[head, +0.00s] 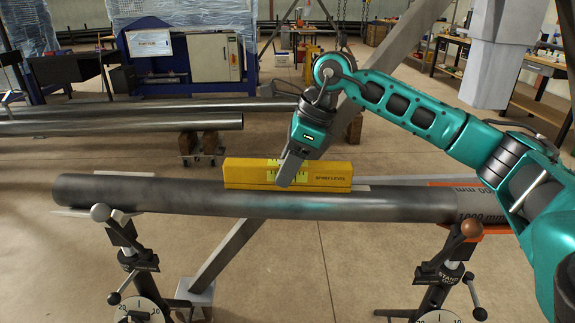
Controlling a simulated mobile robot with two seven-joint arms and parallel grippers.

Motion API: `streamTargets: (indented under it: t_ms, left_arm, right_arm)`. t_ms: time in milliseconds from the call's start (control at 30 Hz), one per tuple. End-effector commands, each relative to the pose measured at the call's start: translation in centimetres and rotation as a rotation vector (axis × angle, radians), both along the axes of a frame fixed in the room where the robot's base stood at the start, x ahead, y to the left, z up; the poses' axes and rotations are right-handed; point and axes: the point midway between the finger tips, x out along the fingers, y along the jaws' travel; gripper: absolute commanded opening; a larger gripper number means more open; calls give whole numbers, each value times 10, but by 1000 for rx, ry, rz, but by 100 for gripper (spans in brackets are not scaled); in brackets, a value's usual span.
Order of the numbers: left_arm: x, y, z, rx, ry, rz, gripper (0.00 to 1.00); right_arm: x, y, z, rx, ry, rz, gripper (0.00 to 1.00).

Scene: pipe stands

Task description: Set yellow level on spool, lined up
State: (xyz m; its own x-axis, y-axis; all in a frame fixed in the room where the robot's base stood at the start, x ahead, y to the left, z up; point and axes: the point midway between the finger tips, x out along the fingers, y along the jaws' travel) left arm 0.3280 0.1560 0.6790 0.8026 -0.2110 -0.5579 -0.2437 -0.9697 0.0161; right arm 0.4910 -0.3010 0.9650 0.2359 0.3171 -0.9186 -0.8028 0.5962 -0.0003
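My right gripper (288,168) reaches down onto the level from above. One grey finger crosses the level's front face and hides part of it. The other finger is hidden, so I cannot tell whether the grip is closed. My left gripper is not in view.
The spool lies across two pipe stands, left (128,246) and right (452,272), with ball-ended handles. An orange piece marked "1000 mm" (480,218) is at the spool's right end. More pipes (130,124) lie on wooden blocks behind. Bare floor lies between.

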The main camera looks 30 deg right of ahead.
Motion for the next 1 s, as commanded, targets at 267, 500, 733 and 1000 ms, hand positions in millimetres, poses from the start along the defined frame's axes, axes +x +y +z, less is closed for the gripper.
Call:
streamTargets:
  t_ms: [267, 500, 733, 1000]
  left_arm:
    - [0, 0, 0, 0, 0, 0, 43]
    - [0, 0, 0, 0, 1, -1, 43]
    - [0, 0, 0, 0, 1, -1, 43]
    - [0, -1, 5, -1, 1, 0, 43]
  right_arm:
    - [0, 0, 0, -1, 1, 0, 45]
    - [0, 0, 0, 0, 1, 0, 66]
    - [0, 0, -1, 0, 1, 0, 75]
    - [-2, -2, 7, -1, 2, -1, 75]
